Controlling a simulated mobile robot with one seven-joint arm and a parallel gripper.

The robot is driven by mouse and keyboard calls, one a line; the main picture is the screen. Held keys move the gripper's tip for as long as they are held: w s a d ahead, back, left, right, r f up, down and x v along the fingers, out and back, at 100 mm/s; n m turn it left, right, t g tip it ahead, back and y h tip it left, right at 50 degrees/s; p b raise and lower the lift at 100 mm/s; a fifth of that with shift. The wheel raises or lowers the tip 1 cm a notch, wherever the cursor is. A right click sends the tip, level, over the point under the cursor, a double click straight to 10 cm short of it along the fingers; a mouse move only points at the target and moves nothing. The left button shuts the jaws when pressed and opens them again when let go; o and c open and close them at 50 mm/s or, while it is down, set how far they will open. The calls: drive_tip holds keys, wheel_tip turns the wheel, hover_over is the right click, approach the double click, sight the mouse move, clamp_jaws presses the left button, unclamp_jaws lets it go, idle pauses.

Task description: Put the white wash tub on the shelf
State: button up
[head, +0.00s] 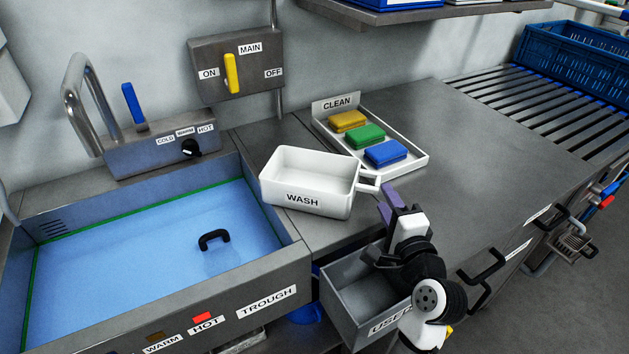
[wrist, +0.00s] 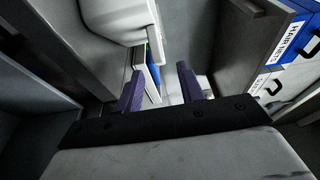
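The white wash tub (head: 302,202), labelled WASH, stands upright on the metal counter between the trough and the tray of sponges. Its loop handle points right, toward my gripper. My gripper (head: 393,206) has purple fingers and is just right of and in front of the handle, near the counter's front edge. In the wrist view my gripper (wrist: 160,88) shows a clear gap between its fingers, so it is open and looks empty. The tub shows at the top of that view (wrist: 112,18). The metal shelf (head: 415,13) is on the wall at the top; only its lower part shows.
The CLEAN tray (head: 420,166) with yellow, green and blue sponges is behind the tub. The water-filled trough (head: 272,262) is left. An open drawer (head: 340,294) is below my gripper. The counter right of the CLEAN tray is clear. A blue crate (head: 570,50) stands far right.

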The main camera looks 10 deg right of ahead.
sight(374, 174)
drive_tip(key=w+p, duration=0.1)
drive_tip(key=w, duration=0.3)
drive_tip(key=w+p, duration=0.1)
drive_tip(key=w, duration=0.3)
drive_tip(key=shift+w+a+p, duration=0.2)
drive_tip(key=shift+w+p, duration=0.1)
drive_tip(key=shift+p, duration=0.1)
clamp_jaws()
